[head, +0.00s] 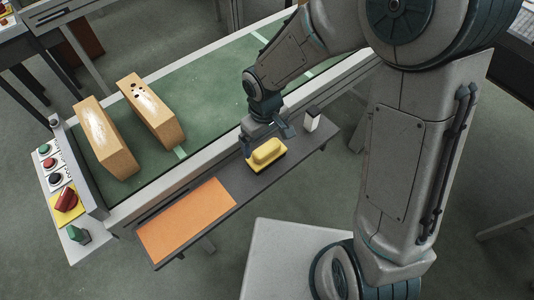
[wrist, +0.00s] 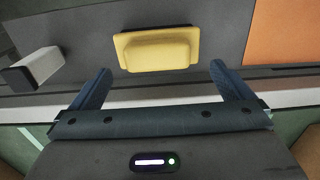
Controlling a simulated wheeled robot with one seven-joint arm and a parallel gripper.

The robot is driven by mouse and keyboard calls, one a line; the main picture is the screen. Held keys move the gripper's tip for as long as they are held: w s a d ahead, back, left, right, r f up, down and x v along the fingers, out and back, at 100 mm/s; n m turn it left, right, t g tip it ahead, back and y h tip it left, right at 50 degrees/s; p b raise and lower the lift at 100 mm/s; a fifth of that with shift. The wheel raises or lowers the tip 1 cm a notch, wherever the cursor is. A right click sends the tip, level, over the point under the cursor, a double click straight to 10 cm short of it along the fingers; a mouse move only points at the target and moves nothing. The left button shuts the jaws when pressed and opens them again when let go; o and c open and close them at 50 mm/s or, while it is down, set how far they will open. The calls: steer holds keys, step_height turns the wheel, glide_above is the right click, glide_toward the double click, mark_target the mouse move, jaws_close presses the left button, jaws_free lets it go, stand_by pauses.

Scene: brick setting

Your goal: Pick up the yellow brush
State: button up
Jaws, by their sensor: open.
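The yellow brush (head: 267,151) lies on a narrow dark shelf (head: 225,187) along the near side of the conveyor. It has a yellow body on a thin dark base. In the wrist view the brush (wrist: 157,49) is just beyond the fingertips, centred between them. My gripper (head: 267,138) is open above and just behind the brush on the conveyor side. In the wrist view my gripper (wrist: 160,68) shows its two dark blue fingers spread wide, with nothing between them. I cannot tell the exact height above the brush.
A small white block with a dark end (head: 312,119) stands right of the brush. An orange mat (head: 187,219) covers the shelf's left part. Two tan bricks (head: 106,137) (head: 153,111) sit on the green conveyor (head: 205,85). A button panel (head: 60,185) is at its left end.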

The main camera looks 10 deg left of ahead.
mark_target(266, 148)
steer(key=shift+d+f, duration=0.2)
steer(key=shift+f, duration=2.3)
steer(key=c, duration=1.1)
